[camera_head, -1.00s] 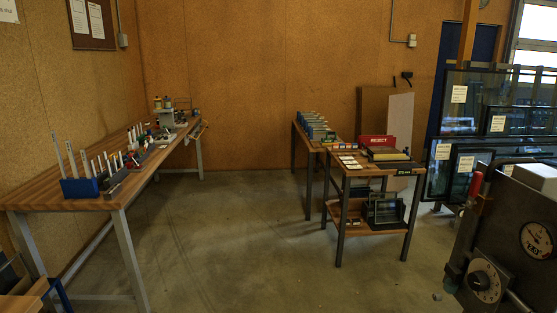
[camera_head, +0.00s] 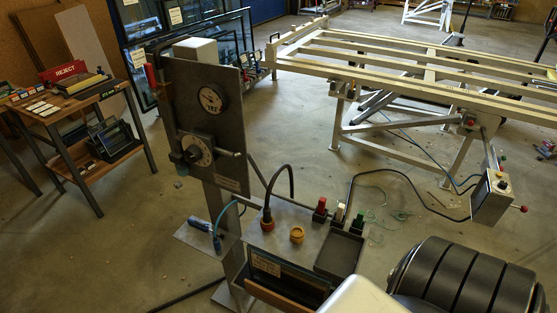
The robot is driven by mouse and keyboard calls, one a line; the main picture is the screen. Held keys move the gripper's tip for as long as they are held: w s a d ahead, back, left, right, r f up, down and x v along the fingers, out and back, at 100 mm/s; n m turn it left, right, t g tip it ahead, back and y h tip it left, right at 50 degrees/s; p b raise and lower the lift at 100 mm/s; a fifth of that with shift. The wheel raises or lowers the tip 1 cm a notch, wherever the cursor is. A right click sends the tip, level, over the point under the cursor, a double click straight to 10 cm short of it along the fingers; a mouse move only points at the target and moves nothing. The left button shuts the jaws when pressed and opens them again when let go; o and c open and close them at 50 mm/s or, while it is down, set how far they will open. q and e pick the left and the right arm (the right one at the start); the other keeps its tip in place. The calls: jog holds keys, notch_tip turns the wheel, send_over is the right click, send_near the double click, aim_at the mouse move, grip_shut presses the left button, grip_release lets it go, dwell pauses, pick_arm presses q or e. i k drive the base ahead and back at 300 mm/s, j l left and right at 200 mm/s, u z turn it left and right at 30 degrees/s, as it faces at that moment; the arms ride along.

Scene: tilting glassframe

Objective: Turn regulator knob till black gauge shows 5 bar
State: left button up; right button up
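A dark upright panel stands left of centre on a post. On its upper part is a round gauge (camera_head: 211,98) with a dark rim; its needle and numbers are too small to read. Below it is the regulator knob (camera_head: 191,153), a dark knob in front of a pale round dial with marks. The knob's exact setting cannot be read. Neither of my grippers is in view, and nothing is seen touching the knob or the gauge.
A metal tray table (camera_head: 310,238) with cables, coloured pieces and a yellow ring stands right of the panel. A blue hand tool (camera_head: 204,230) lies on a side shelf. A big tilting frame (camera_head: 420,55) fills the back right.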

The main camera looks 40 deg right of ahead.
aim_at(193, 154)
jog(key=z, duration=1.05)
